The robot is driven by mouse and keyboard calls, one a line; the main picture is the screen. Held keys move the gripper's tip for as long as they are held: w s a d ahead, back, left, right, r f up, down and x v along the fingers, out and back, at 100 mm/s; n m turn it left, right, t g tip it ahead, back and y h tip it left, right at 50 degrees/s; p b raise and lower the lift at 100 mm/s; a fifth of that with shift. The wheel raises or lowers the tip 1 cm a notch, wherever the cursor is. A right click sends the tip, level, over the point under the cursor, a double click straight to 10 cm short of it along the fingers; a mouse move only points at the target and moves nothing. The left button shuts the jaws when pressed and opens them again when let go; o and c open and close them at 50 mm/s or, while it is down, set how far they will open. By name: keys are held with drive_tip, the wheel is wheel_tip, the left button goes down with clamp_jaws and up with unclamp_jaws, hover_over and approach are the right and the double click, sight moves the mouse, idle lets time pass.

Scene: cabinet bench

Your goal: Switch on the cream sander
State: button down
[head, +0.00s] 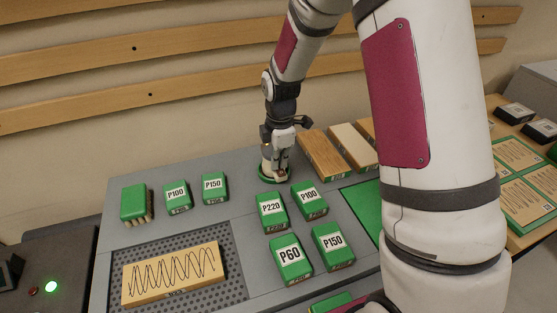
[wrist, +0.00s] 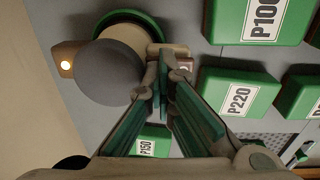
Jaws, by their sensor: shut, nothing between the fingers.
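The cream sander (head: 266,169) stands on its green base at the back of the grey bench, partly hidden behind my gripper (head: 281,163). In the wrist view the sander shows a round grey top (wrist: 110,72), a cream body and a green rim. A small pale light (wrist: 65,65) glows on a brown tab at its left. A small brown part with a pale mark (wrist: 185,66) lies at its right, close to my fingertips (wrist: 164,72). My gripper is shut and empty, with its tips at the sander's side; I cannot tell whether they touch it.
Green sanding blocks (head: 272,208) labelled with grit numbers stand close in front of the sander. Wooden boards (head: 323,153) lie to its right. A scribbled board (head: 174,274) lies on a perforated panel at the front left. A green lamp (head: 51,286) glows at far left.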

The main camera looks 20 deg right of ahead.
sight(280, 170)
drive_tip(key=shift+w+f, duration=0.3)
drive_tip(key=shift+f, duration=0.05)
idle(0.3)
drive_tip(key=shift+s+g+p, duration=0.3)
drive_tip(key=shift+s+p, duration=0.1)
drive_tip(key=shift+s, duration=0.45)
wheel_tip(280, 170, up, 8)
drive_tip(key=shift+r, duration=0.2)
idle(0.6)
